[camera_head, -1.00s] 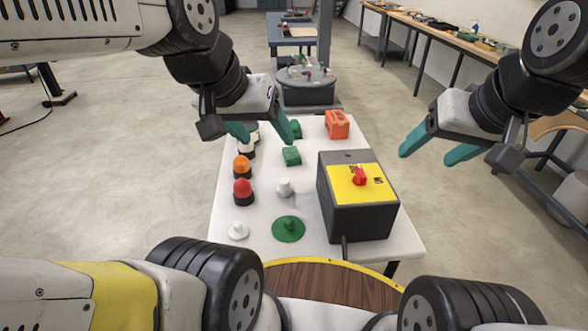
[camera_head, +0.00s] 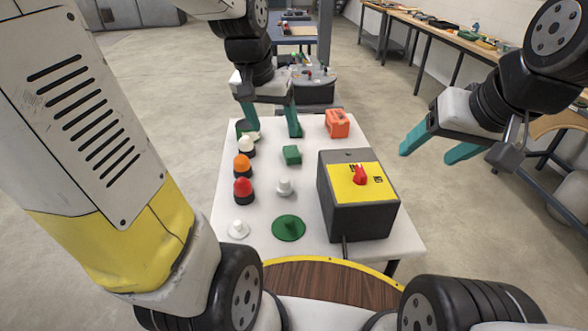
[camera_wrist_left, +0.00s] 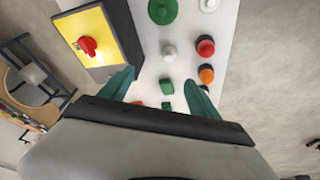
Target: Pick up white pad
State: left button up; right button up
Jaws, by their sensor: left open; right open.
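A small white pad with a raised knob (camera_head: 238,229) lies at the near left corner of the white table (camera_head: 262,205). It also shows at the top edge of the left wrist view (camera_wrist_left: 209,5). My left gripper (camera_head: 274,128) is open and empty over the far end of the table, well away from the pad. Its two teal fingers point down; they also show in the left wrist view (camera_wrist_left: 158,88). My right gripper (camera_head: 430,152) is open and empty off the table's right side.
A green disc (camera_head: 288,228), white knob (camera_head: 285,187), red button (camera_head: 243,190), orange button (camera_head: 242,166), white-domed button (camera_head: 246,146) and green block (camera_head: 291,155) stand on the table. A black box with yellow top (camera_head: 340,208) and an orange block (camera_head: 337,123) are at right.

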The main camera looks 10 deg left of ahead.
pick_arm(q)
jog(key=w+f+g, duration=0.1)
jog(key=w+f, duration=0.4)
jog(key=f, duration=0.1)
jog(key=m+g+y, duration=0.1)
jog(key=m+g, duration=0.1)
jog(key=g, duration=0.1)
send_over(284, 179)
jog(key=f, duration=1.5)
jog(key=shift+s+a+f, duration=0.1)
jog(key=shift+a+f, duration=0.15)
jog(key=shift+f, duration=0.1)
jog(key=f, duration=0.7)
jog(key=shift+d+f, duration=0.2)
jog(key=shift+d, duration=0.05)
jog(key=c, duration=1.6)
jog(key=shift+o, duration=0.2)
notch_tip(284, 179, up, 10)
jog(key=shift+r, duration=0.1)
jog(key=o, duration=0.8)
jog(key=c, duration=0.5)
